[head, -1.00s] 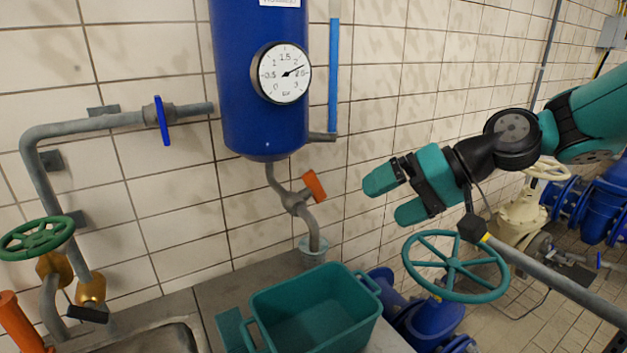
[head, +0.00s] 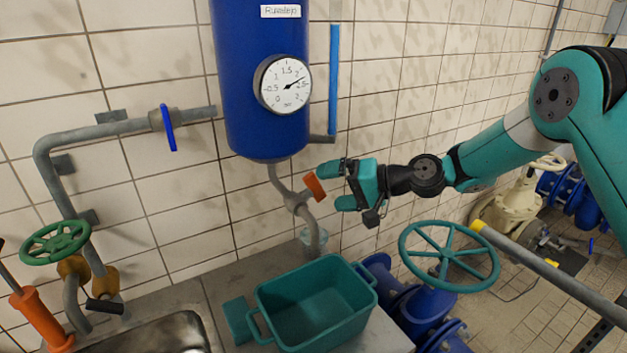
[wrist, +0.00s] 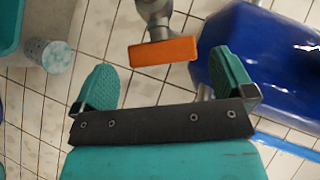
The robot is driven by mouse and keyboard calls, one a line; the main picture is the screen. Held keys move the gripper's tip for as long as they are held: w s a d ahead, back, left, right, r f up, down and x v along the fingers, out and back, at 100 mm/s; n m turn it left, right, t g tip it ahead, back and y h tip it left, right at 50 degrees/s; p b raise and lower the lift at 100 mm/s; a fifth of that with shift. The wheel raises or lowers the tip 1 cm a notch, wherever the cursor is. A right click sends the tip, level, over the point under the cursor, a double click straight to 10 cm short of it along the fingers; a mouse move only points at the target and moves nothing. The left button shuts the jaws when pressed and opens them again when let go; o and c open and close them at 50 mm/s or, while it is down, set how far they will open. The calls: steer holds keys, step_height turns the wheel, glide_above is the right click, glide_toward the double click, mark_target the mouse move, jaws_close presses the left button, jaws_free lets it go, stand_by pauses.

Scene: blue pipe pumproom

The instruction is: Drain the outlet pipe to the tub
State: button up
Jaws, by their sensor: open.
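The grey outlet pipe (head: 312,228) comes down from the blue tank (head: 262,95) and carries an orange valve handle (head: 315,187). My gripper (head: 335,187) is open, just right of the orange handle in the head view. In the wrist view the orange handle (wrist: 165,51) lies ahead of and between my open fingertips (wrist: 165,80); I see no clear contact.
A round gauge (head: 283,84) is on the tank. A teal handwheel (head: 449,255) on blue pipework and a grey rail (head: 530,260) lie below my arm. A metal sink (head: 160,335), green handwheel (head: 55,242) and blue-handled valve (head: 168,127) are at left.

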mark_target(315, 191)
steer(key=p+x, duration=0.1)
steer(key=x, duration=0.4)
steer(key=shift+a+p, duration=0.15)
steer(key=shift+p, duration=0.15)
steer(key=shift+f, duration=0.1)
steer(key=c, duration=0.7)
steer(key=f+n+b, duration=0.1)
steer(key=b, duration=0.3)
steer(key=shift+w+y+b, duration=0.1)
steer(key=shift+y+b, duration=0.2)
steer(key=shift+b, duration=0.05)
steer(key=shift+c, duration=0.2)
steer(key=n+y+b, duration=0.1)
steer(key=b, duration=0.3)
steer(key=shift+r, duration=0.1)
steer(key=shift+r+n+g+y+b, duration=0.2)
steer(key=shift+n+g+y+b, duration=0.1)
steer(key=shift+n+b, duration=0.3)
steer(key=shift+r, duration=0.2)
